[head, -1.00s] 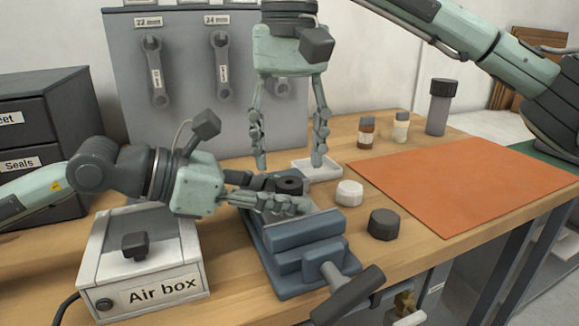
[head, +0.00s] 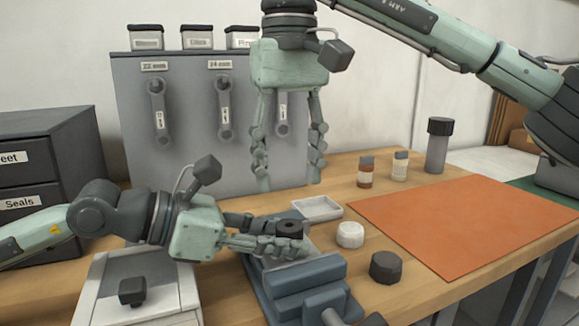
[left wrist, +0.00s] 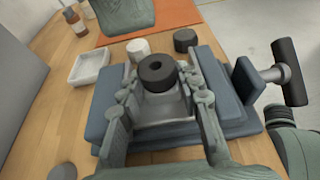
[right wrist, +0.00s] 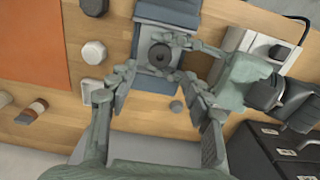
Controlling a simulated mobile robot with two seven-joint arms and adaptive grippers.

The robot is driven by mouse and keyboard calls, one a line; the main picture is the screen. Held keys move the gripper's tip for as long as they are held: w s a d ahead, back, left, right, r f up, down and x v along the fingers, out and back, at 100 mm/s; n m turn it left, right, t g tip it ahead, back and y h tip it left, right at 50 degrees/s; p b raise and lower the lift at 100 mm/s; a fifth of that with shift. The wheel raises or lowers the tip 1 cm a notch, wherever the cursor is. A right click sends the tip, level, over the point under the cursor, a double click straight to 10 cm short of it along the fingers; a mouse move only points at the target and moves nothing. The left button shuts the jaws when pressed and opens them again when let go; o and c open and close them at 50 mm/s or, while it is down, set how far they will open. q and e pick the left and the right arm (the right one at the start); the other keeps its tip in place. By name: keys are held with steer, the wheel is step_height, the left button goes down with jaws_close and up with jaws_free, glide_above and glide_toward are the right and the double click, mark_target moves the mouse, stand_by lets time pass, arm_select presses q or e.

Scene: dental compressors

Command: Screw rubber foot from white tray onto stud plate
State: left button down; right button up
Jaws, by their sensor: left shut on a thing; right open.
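The rubber foot, a black ring with a centre hole (head: 289,229), sits flat on top of the grey stud plate (left wrist: 163,107) at the vise. It also shows in the right wrist view (right wrist: 160,55). My left gripper (head: 290,246) is shut on the stud plate, its fingers on either side below the foot. My right gripper (head: 289,182) is open and empty, above the foot with its fingers pointing down, apart from it. The white tray (head: 335,214) behind the vise looks empty. The stud itself is hidden by the foot.
The blue vise (head: 305,290) stands at the bench's front. A white cap (head: 350,235) and a dark octagonal knob (head: 385,267) are right of it. Two small bottles, a dark jar (head: 437,147) and an orange mat (head: 470,220) lie further right. The air box (head: 170,290) is at left.

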mark_target(289, 224)
steer(key=shift+f, duration=4)
steer(key=shift+c, duration=0.5)
jaws_close()
steer(key=m, duration=0.3)
steer(key=shift+o, duration=0.8)
jaws_free()
steer(key=shift+r, duration=0.1)
steer(key=shift+r, duration=2.2)
